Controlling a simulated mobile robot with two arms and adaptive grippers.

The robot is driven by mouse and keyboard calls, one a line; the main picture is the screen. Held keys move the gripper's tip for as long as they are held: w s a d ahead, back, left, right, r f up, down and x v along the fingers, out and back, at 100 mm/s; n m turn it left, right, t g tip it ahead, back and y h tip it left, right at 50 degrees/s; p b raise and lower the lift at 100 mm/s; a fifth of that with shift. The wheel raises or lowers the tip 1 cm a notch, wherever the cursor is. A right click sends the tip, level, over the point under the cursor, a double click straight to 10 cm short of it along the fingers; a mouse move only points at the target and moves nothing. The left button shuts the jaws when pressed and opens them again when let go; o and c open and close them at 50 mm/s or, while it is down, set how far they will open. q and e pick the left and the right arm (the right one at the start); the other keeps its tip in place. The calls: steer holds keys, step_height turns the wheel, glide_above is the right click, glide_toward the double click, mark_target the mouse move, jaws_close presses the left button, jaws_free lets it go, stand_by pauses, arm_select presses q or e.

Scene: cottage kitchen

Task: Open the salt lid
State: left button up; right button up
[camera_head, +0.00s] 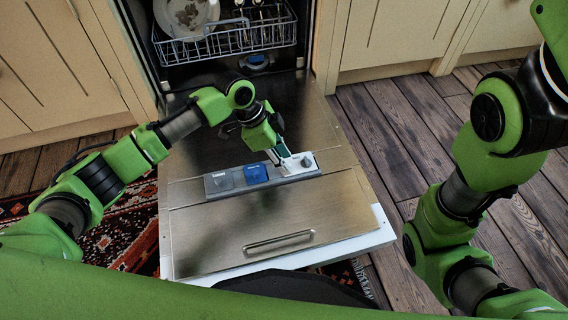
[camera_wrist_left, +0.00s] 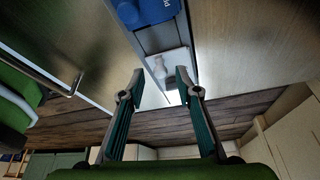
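A grey dispenser strip (camera_head: 287,180) lies on the inside of the lowered dishwasher door. It carries a grey round-marked lid (camera_head: 220,181) on the left, a blue lid (camera_head: 255,173) in the middle and a pale part with a small raised knob (camera_head: 305,161) on the right. The lettering is too small to tell which is the salt lid. My left gripper (camera_head: 284,157) is over the pale end. In the left wrist view my left gripper (camera_wrist_left: 160,94) is open and empty, with the pale knob (camera_wrist_left: 186,76) beyond its fingertips. My right gripper is out of view.
The dishwasher door (camera_head: 262,230) lies open, with a metal handle (camera_head: 279,242) near its front edge. A wire rack (camera_head: 228,42) with dishes stands inside the machine behind. Cream cabinets (camera_head: 395,35) flank it. A patterned rug (camera_head: 115,225) lies at left.

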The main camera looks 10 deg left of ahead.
arm_select(q)
steer(key=shift+d+f, duration=0.1)
steer(key=shift+f, duration=0.1)
jaws_close()
steer(key=shift+r, duration=0.1)
